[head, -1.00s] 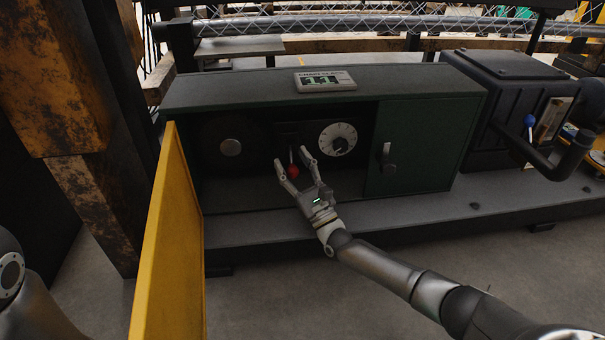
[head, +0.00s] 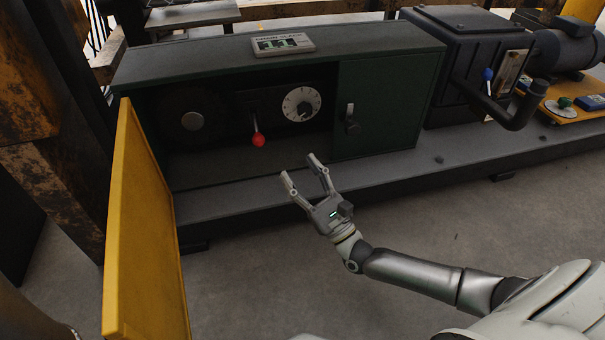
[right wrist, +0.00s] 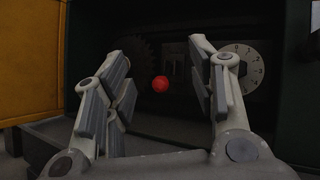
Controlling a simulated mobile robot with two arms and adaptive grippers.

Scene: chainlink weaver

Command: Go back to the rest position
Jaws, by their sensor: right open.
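My right gripper (head: 304,178) is open and empty in front of the green cabinet (head: 400,110), just outside its open bay. A lever with a red knob (head: 259,140) hangs down inside the bay, clear of the fingers. In the right wrist view the red knob (right wrist: 160,84) shows between and beyond the two spread fingers (right wrist: 160,95), with a gap to both. My left gripper is not in view.
The open yellow door (head: 145,240) stands left of my right arm. A numbered dial (head: 301,104) sits in the bay. A dark machine with a bent handle (head: 510,118) stands at the right. The floor (head: 290,270) in front is clear.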

